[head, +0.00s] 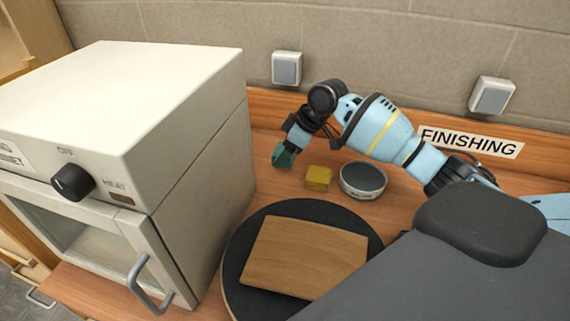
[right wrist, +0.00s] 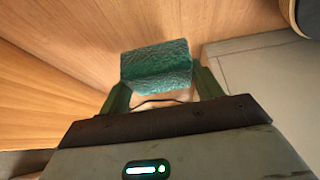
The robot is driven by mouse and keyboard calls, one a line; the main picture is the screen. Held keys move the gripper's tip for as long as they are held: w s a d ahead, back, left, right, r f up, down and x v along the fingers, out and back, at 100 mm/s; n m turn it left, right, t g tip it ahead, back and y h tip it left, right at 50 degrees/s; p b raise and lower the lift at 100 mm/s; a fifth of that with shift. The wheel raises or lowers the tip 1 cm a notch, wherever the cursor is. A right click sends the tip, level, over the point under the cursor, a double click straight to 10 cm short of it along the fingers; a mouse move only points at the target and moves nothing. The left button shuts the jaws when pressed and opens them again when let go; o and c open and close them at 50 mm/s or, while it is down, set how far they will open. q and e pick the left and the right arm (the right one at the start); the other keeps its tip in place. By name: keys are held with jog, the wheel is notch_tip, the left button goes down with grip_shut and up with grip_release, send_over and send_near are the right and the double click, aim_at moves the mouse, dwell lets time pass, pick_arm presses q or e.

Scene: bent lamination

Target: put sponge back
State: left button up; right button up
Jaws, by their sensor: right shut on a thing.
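A teal, rough-textured sponge (right wrist: 155,62) is held between the two green fingers of my right gripper (right wrist: 161,86) in the right wrist view. In the head view, my right gripper (head: 289,148) points down over the back of the wooden bench, between the white heater cabinet and a yellow block, and the teal sponge (head: 282,158) shows at its tip. Whether the sponge touches the bench is hard to tell. My left gripper is not in view.
The white heater cabinet (head: 185,100) stands at left. A yellow block (head: 318,178) and a round tin (head: 364,193) sit to the right of the gripper. In front, a curved wooden board (head: 305,258) lies on a black round turntable (head: 237,265). A FINISHING label (head: 470,143) is on the backboard.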

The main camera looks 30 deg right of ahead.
aim_at(285, 174)
jog(key=shift+f, duration=2.45)
jog(key=shift+f, duration=0.15)
jog(key=o, duration=0.9)
jog(key=shift+r, duration=0.35)
jog(key=v, duration=1.1)
jog(key=shift+d+r+p, duration=0.15)
jog(key=shift+r+p, duration=0.1)
jog(key=shift+p, duration=0.05)
jog(key=shift+s, duration=0.15)
